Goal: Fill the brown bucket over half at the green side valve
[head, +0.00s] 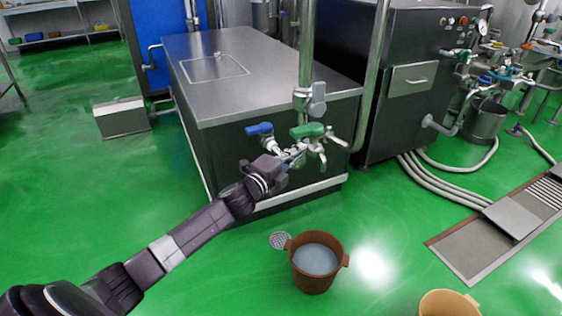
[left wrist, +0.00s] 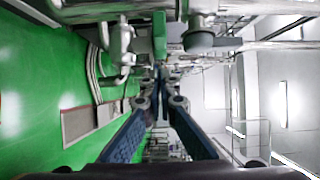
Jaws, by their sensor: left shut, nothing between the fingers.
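The brown bucket (head: 314,283) stands upright on the green floor, in front of the steel tank and below the valves. Pale, whitish liquid shows inside it; its exact depth is hard to tell. The green valve handle (head: 307,131) is on the pipework at the tank's front corner, and also shows at the top of the left wrist view (left wrist: 160,36). My left gripper (head: 298,153) is just below and left of the green handle. Its fingers (left wrist: 161,78) are closed together with nothing between them. I see no stream falling into the bucket. My right gripper is out of view.
A blue valve handle (head: 259,129) sits left of the green one. A floor drain (head: 280,240) lies beside the bucket. A tan bucket (head: 446,305) is at the bottom right. Hoses (head: 440,180) and a floor channel (head: 470,245) lie to the right.

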